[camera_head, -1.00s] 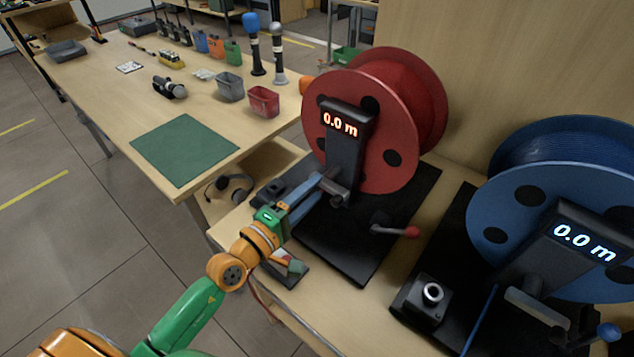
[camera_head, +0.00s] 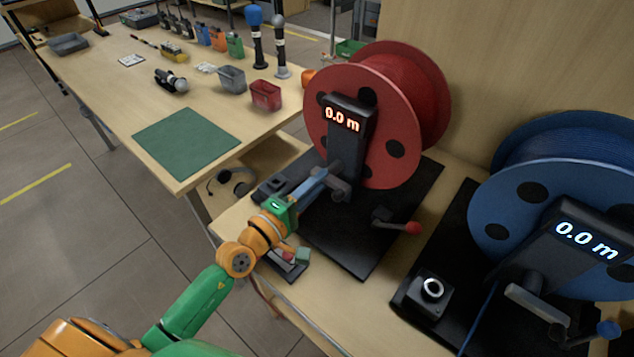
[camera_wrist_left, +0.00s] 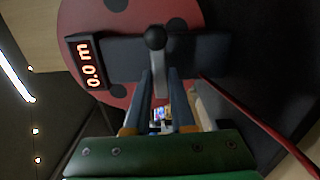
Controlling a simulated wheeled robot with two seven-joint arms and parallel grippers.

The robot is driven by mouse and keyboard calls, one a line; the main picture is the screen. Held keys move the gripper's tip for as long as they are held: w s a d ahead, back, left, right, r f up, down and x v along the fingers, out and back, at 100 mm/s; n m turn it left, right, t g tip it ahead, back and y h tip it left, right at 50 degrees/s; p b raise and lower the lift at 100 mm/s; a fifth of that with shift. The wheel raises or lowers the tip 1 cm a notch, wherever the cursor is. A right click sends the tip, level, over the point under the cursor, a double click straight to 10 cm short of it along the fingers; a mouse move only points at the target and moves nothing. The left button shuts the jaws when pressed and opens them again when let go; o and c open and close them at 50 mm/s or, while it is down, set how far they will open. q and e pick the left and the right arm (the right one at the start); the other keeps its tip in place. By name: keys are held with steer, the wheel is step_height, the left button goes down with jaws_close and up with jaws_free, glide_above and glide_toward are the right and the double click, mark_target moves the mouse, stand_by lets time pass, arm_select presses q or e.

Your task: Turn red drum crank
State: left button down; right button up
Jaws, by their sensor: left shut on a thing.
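The red drum (camera_head: 375,150) stands upright on its black base, with a dark post and a display reading 0.0 m in front of it. Its grey crank (camera_head: 341,188) is at the lower part of the post. My left gripper (camera_head: 326,173) reaches the crank from the lower left and is shut on it. In the left wrist view, the fingers (camera_wrist_left: 160,88) lie on either side of the grey crank bar (camera_wrist_left: 158,62), with a dark round end just beyond the tips. The exact contact is partly hidden. My right gripper is not in view.
A lever with a red knob (camera_head: 412,228) sticks out over the black base, right of my gripper. A blue drum (camera_head: 570,190) stands at the right. A workbench with a green mat (camera_head: 186,142) and several tools is at the left.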

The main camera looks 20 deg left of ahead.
arm_select(q)
steer(key=shift+m+p, duration=3.1)
steer(key=shift+m, duration=13.3)
steer(key=c, duration=0.8)
jaws_free()
steer(key=shift+o, duration=0.2)
